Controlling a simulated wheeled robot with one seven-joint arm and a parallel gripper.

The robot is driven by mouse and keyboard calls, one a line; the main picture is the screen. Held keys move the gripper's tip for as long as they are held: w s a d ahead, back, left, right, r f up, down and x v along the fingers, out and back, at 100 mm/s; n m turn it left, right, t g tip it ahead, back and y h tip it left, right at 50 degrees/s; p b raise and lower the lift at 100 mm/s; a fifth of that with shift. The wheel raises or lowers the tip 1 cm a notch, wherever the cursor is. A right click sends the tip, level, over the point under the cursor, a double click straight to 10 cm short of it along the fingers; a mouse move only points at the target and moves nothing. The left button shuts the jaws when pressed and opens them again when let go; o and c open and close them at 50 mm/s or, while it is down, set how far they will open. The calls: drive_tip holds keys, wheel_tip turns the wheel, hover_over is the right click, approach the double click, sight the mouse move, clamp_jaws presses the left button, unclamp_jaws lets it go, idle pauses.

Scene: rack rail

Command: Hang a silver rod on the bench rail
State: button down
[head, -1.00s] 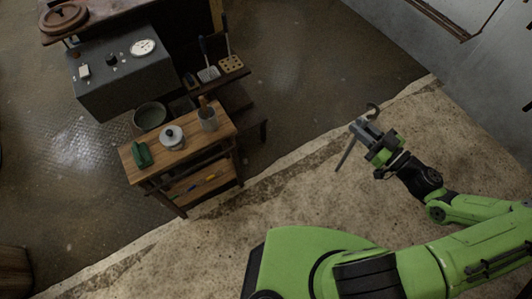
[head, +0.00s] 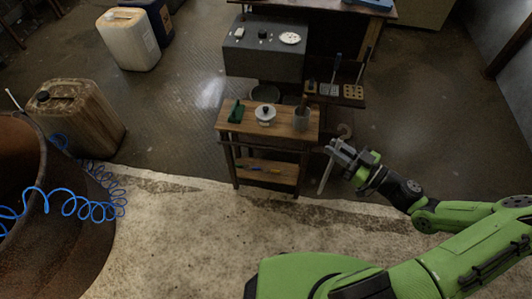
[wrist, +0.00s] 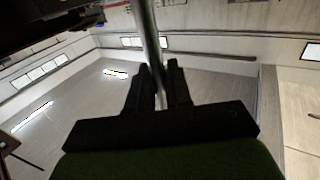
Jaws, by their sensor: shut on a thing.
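My gripper (head: 340,152) is shut on a silver rod (head: 325,178). The rod hangs tilted below the fingers in the head view, and a curved hook-like end shows above them. In the wrist view the rod (wrist: 149,30) runs up from between the two dark fingers (wrist: 158,88). The small wooden bench (head: 293,131) stands just left of the gripper, and the rod appears apart from it, though depth is hard to judge. I cannot make out a separate rail on the bench for certain.
A green object (head: 236,112), a lidded white pot (head: 265,113) and a grey cup (head: 301,119) stand on the bench. Behind are a grey instrument box (head: 262,57) and a tool rack (head: 340,91). A rusty barrel (head: 20,215) and jerrycans (head: 130,42) stand left.

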idle(0.3)
wheel_tip(320, 180, up, 2)
drive_tip(key=shift+p, duration=1)
drive_tip(key=shift+f, duration=0.1)
